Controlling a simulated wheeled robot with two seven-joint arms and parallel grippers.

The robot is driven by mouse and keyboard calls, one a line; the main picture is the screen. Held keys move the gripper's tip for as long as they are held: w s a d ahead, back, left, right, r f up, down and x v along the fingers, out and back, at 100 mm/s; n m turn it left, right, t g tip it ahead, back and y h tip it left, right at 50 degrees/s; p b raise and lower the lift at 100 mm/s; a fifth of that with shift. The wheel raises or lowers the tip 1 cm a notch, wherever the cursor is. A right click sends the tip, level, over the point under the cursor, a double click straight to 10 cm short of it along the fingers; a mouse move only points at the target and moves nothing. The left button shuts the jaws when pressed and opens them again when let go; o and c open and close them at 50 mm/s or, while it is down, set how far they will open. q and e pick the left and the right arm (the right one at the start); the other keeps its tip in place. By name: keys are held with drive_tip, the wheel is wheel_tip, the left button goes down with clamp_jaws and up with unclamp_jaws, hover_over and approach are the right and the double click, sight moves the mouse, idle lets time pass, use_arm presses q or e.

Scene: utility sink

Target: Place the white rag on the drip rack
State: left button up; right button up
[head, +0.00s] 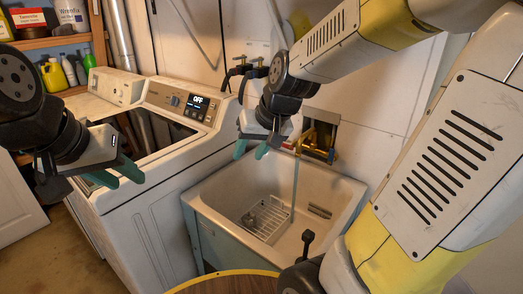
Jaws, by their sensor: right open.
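The white wire drip rack (266,218) sits inside the utility sink (217,203), on its floor toward the left. I cannot make out a white rag anywhere in the head view. My right gripper (252,150) hangs above the sink's back left corner, its two teal fingers apart, with nothing seen between them.
The white washing machine (150,215) stands left of the sink, its panel reading OFF. Brass taps (320,138) are on the wall behind the sink. A round wooden top (225,286) is at the bottom edge. Shelves with bottles (55,75) stand back left.

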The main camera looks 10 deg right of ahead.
drive_tip(key=s+d+r, duration=0.2)
drive_tip(key=s+r, duration=0.3)
drive_tip(key=s, duration=0.6)
drive_tip(key=shift+s+d+r+t+h, duration=0.15)
drive_tip(key=shift+s+d+t+h, duration=0.15)
drive_tip(key=shift+s+t+h, duration=0.1)
drive_tip(key=shift+c, duration=0.4)
